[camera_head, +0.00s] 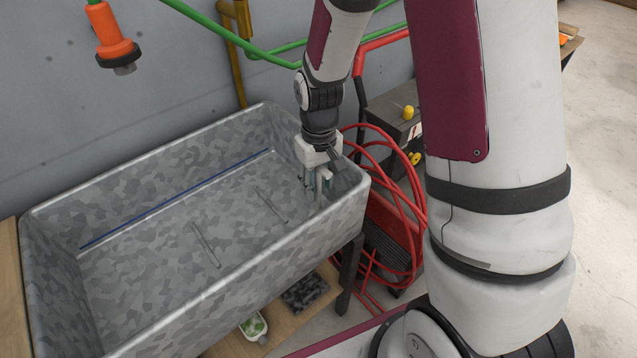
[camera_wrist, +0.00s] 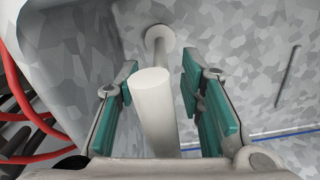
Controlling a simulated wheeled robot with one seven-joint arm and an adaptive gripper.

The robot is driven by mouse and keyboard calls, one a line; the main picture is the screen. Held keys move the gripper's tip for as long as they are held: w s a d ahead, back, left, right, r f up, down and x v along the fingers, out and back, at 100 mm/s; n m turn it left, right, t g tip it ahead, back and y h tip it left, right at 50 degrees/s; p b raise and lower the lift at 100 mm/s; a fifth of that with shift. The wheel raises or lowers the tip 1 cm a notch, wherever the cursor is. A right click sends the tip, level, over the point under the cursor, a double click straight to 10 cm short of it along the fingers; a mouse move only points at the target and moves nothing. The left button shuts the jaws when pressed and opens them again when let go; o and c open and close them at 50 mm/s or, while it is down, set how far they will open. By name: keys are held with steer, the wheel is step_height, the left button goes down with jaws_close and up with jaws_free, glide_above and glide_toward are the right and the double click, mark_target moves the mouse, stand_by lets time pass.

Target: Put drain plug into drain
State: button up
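A plain whitish cylinder (camera_wrist: 156,110), which looks like the drain plug, stands between my gripper's fingers in the wrist view, its flat round end toward the camera. My gripper (camera_wrist: 158,85) is open around it, with a green pad on each side and a visible gap on at least the right side. Beyond it is a small pale round fitting (camera_wrist: 160,37) with a short stem; I cannot tell if it is the drain. In the head view my gripper (camera_head: 318,182) points down inside the grey sink (camera_head: 150,290), near its right end. The cylinder is not clear there.
The sink's right and front walls stand close to my gripper. Its floor to the left is bare, with two thin grooves and a blue line along the back. Coiled red hose (camera_head: 405,215) hangs right of the sink. An orange fitting (camera_head: 110,40) hangs above left.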

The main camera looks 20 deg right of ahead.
step_height(320, 180, up, 12)
steer(key=shift+f, duration=0.15)
stand_by(0.8)
steer(key=s+r+m+t+p, duration=0.1)
steer(key=s+r+t+p, duration=0.3)
steer(key=s+r, duration=1.8)
steer(key=s+p, duration=0.3)
steer(key=p, duration=0.1)
steer(key=shift+d+m, duration=0.15)
steer(key=shift+m, duration=0.15)
steer(key=shift+s, duration=0.1)
stand_by(0.5)
